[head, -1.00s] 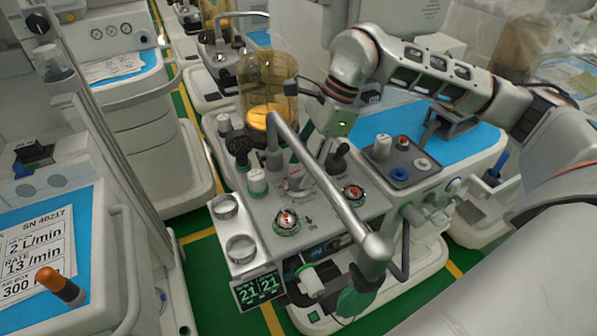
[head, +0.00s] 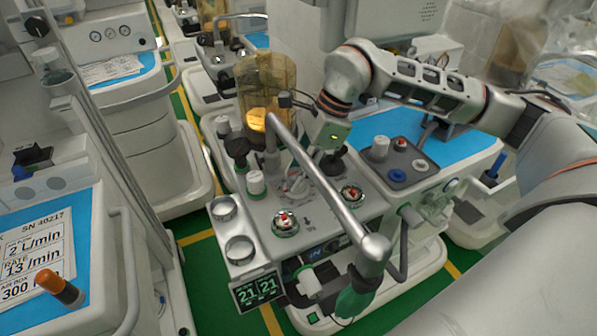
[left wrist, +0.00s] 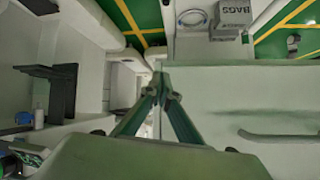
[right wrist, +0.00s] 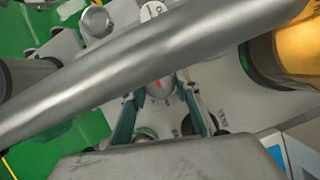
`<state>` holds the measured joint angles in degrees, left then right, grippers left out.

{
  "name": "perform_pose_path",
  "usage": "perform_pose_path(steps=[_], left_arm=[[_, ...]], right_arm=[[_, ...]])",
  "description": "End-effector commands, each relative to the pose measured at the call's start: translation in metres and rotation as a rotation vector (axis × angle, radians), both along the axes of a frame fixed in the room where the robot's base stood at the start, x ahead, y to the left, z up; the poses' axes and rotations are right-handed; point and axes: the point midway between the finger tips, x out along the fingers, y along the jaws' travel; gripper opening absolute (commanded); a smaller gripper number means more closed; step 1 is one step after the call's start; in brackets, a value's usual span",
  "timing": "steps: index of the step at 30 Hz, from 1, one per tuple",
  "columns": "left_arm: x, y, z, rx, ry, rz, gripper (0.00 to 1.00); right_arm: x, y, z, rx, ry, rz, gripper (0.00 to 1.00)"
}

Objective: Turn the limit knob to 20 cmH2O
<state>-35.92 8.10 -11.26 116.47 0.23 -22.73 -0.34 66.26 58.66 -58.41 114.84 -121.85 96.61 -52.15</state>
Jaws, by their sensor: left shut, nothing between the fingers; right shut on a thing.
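The limit knob appears to be the pale dial with a red pointer (right wrist: 160,86) between my right fingertips in the right wrist view. Its scale is too small to read. In the head view the same dial (head: 294,184) sits on the cart's grey top, partly behind a metal bar. My right gripper (right wrist: 162,82) reaches down past the bar and is shut on the dial. My left gripper (left wrist: 163,82) is shut and empty in the left wrist view, with its fingertips together, away from the knob. It does not show in the head view.
The thick metal bar (head: 315,175) crosses over the cart top. An amber canister (head: 268,90) stands behind. A white knob (head: 256,182) and red-centred round gauges (head: 286,222) are nearby. A green display (head: 256,290) reads 21 21. A tray with knobs (head: 399,160) lies right.

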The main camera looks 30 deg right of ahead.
Motion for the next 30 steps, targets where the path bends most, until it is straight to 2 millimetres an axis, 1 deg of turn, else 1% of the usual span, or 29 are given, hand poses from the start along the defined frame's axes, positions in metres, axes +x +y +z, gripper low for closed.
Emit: perform_pose_path(steps=[1,3,9,19,20,21,22,30], left_arm=[[0.0021,-0.0006,0.0058,-0.003,-0.007,0.0,0.0],[0.0026,-0.0014,0.0079,-0.007,-0.007,0.0,0.0],[-0.0018,-0.0034,0.0048,-0.012,0.005,0.0,0.0],[-0.0054,-0.0036,0.003,-0.013,0.011,0.0,0.0],[-0.0052,-0.0034,0.0032,-0.012,0.011,-0.001,0.0],[-0.005,-0.0035,0.0035,-0.012,0.009,0.0,0.0],[-0.0048,-0.0034,0.0038,-0.012,0.009,0.0,0.0],[0.0009,-0.0014,0.0072,-0.009,-0.001,0.002,0.0]], right_arm=[[-0.0011,-0.0005,0.0025,-0.003,-0.002,-0.032,0.1],[-0.001,-0.0004,0.0026,-0.002,-0.003,-0.081,0.1],[-0.0009,-0.0005,0.0009,-0.001,-0.001,-0.176,0.1],[-0.0005,-0.0004,-0.0002,0.0,0.0,-0.187,0.1],[-0.0005,-0.0003,-0.0002,0.0,0.0,-0.187,0.36],[-0.0005,-0.0004,-0.0002,0.0,0.0,-0.187,0.47],[-0.0005,-0.0003,-0.0002,0.0,0.0,-0.187,0.48],[-0.0006,-0.0003,-0.0001,0.0,-0.001,-0.186,0.48]])
